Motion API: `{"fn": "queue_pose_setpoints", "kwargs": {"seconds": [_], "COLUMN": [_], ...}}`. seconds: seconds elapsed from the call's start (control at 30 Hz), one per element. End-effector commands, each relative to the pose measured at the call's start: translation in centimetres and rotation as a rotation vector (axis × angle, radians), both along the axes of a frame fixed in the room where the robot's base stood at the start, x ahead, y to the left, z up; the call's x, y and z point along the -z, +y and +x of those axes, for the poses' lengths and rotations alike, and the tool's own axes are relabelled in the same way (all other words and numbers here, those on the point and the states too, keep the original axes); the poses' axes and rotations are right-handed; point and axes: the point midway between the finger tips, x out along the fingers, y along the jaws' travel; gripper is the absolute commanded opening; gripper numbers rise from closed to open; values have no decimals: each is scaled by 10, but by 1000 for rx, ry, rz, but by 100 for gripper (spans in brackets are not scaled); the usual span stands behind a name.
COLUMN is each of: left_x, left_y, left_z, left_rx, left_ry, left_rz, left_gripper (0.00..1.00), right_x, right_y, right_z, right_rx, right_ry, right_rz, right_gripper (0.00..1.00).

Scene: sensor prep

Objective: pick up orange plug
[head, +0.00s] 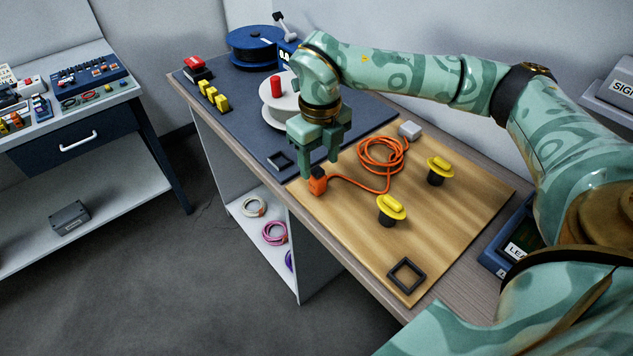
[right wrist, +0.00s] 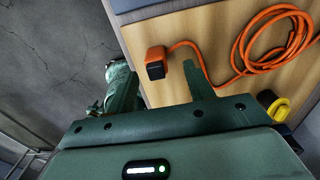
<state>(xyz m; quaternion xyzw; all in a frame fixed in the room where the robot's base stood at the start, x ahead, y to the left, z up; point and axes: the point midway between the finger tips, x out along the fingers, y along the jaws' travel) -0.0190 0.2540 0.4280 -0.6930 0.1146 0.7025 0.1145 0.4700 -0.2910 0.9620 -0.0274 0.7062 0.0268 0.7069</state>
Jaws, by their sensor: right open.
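The orange plug (head: 317,185) sits near the front left edge of the wooden board (head: 450,225). Its orange cable (head: 384,153) runs back to a loose coil and a grey box. My right gripper (head: 321,169) is open and points down right at the plug, with its fingertips close above or beside it. In the right wrist view the plug (right wrist: 156,62) appears between the two finger directions, just beyond the open jaws (right wrist: 157,80). I cannot tell if a finger touches it. My left gripper is not in view.
Two yellow-topped pegs (head: 391,208) (head: 439,169) stand right of the plug. A black square frame (head: 406,275) lies at the board's near end. The board's front edge is close to the plug.

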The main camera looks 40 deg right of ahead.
Motion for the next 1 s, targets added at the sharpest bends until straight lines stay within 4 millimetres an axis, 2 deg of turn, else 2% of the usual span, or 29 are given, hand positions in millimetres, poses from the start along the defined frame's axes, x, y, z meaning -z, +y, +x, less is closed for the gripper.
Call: {"fn": "queue_pose_setpoints", "kwargs": {"seconds": [0.2, 0.3, 0.5, 0.53, 0.7, 1.0], "left_x": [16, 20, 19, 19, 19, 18], "left_y": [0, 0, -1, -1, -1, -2], "left_z": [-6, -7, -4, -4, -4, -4], "left_rx": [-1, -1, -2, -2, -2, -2], "left_ry": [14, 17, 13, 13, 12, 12], "left_rz": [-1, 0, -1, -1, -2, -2], "left_gripper": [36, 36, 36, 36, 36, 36], "right_x": [38, 50, 49, 49, 48, 47], "right_y": [6, 5, 5, 5, 5, 5], "right_z": [-2, -2, -2, -2, -2, -2], "right_rx": [-2, -2, -2, -2, -2, -2], "right_ry": [7, 4, 0, 0, 1, 1], "right_rz": [1, 1, 0, 0, 1, 1], "right_gripper": [53, 53, 53, 50, 4, 4]}}
